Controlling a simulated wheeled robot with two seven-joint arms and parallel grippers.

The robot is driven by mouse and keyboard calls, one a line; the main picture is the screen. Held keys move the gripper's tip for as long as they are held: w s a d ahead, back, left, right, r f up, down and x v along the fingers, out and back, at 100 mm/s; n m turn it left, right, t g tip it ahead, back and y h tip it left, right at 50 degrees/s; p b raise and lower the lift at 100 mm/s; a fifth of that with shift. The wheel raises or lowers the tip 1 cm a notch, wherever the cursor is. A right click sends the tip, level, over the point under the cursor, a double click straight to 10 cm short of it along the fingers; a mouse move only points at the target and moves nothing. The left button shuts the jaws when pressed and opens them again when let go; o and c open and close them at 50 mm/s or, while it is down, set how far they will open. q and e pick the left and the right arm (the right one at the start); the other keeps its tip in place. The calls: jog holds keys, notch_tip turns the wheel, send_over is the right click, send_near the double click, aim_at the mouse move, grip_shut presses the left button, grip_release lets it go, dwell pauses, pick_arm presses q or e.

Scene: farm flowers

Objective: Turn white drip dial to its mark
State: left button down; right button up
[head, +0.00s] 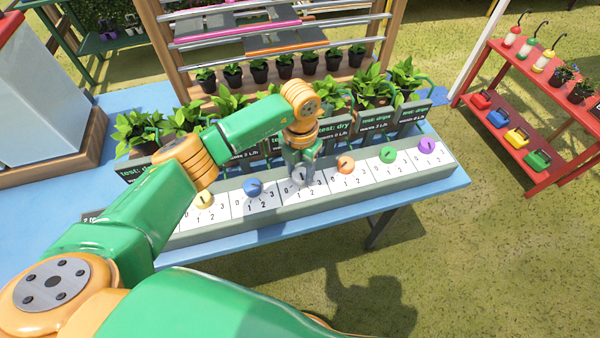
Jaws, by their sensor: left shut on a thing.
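My left gripper (301,172) points down at the sloped dial panel (400,178), between the blue dial (253,187) and the orange dial (345,166). It is shut on the white drip dial, which the fingers hide almost wholly. The scale plate (320,186) under it shows 0 on the left and 3 on the right; the lower figures are partly covered. I cannot tell where the white dial's pointer stands, nor make out its mark. My right gripper is not in view.
A yellow dial (205,200) is at the left; green (388,155) and purple (427,146) dials are at the right. Dark signs (381,120) and potted plants stand close behind the panel. A red shelf (545,130) with small coloured items is at far right.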

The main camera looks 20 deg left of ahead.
aim_at(301, 173)
pick_arm(q)
jog(key=m+b, duration=0.4)
jog(key=m, duration=0.2)
jog(key=shift+w+f+b, duration=0.1)
jog(key=shift+f+b, duration=0.05)
jog(key=shift+b, duration=0.15)
jog(key=m+b, duration=0.2)
jog(key=m, duration=0.1)
jog(key=shift+m, duration=0.3)
jog(key=shift+m+b, duration=0.5)
jog(key=shift+m, duration=0.8)
jog(key=shift+r, duration=0.2)
jog(key=shift+c, duration=1.4)
grip_release()
jog(key=shift+d, duration=0.1)
notch_tip(301, 173, up, 7)
jog(key=shift+r+b, duration=0.1)
jog(key=shift+b, duration=0.25)
